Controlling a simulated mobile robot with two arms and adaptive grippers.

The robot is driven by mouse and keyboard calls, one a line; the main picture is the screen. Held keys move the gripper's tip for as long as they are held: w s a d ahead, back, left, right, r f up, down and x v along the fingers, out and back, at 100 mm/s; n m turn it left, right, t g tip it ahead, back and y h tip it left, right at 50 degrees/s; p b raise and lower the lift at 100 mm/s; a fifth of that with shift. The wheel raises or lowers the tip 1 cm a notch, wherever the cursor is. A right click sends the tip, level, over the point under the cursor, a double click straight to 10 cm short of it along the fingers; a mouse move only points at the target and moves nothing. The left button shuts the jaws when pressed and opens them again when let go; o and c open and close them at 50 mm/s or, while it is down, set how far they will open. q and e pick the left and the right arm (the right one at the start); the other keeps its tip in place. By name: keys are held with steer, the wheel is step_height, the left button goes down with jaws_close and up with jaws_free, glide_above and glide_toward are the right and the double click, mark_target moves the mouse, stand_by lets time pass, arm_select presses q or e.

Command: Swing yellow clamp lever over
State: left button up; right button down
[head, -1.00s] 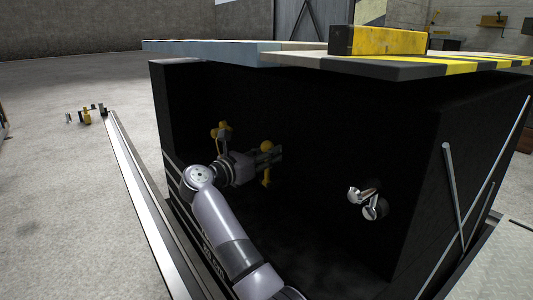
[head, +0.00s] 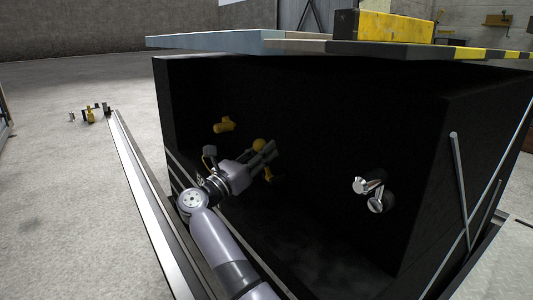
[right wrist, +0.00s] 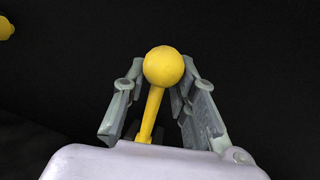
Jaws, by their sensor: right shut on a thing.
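The yellow clamp lever has a round yellow knob (right wrist: 164,66) on a straight yellow stem (right wrist: 151,112). In the head view the knob (head: 259,145) shows inside the dark pit-side recess, with a lower yellow part (head: 267,174) just beneath it. My right gripper (head: 268,151) reaches in from the lower left and covers part of the lever. In the right wrist view its two fingers (right wrist: 163,88) close around the lever from both sides, just below the knob. The lever's pivot is hidden. My left gripper is not in view.
Another yellow fitting (head: 223,126) sits on the dark wall left of the lever. Shiny metal fittings (head: 370,193) stick out at the right. A yellow block (head: 395,26) rests on the deck above. A long rail (head: 148,200) runs along the left, beside open floor.

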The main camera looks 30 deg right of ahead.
steer(key=shift+a+f+n+t+h+b, duration=0.35)
steer(key=shift+a+t+h+b, duration=0.25)
steer(key=shift+a+h+b, duration=0.2)
steer(key=shift+a+f+n+t+h+b, duration=0.2)
steer(key=shift+a+n+t+h+b, duration=0.15)
steer(key=shift+a+t+h+b, duration=0.4)
steer(key=shift+d, duration=0.2)
steer(key=c, duration=1.2)
jaws_free()
steer(key=shift+g, duration=0.35)
steer(key=v, duration=1.2)
